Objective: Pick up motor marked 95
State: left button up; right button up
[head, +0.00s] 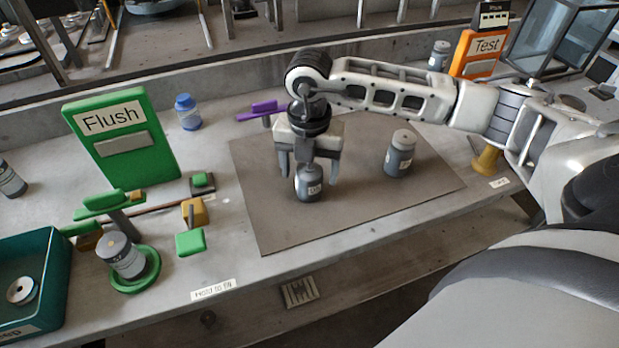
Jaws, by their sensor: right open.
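My right gripper (309,179) points down over the brown mat (275,220), its two fingers open. A small dark grey motor (308,186) with a light label stands upright below it. In the picture the fingers are on either side of its upper part, and I see no grip; the label is too small to read surely. A larger grey motor (399,158) stands upright on the mat to the right, its number unreadable. Another motor (124,259), its label perhaps 57, sits in a green ring at the left. My left gripper is not in view.
A teal bin (55,300) is at front left. An orange Test sign (478,52) stands at back right. The mat's front is clear.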

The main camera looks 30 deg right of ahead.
jog(key=shift+f, duration=0.4)
jog(key=c, duration=1.2)
jog(key=shift+r, duration=0.1)
jog(key=shift+c, duration=0.5)
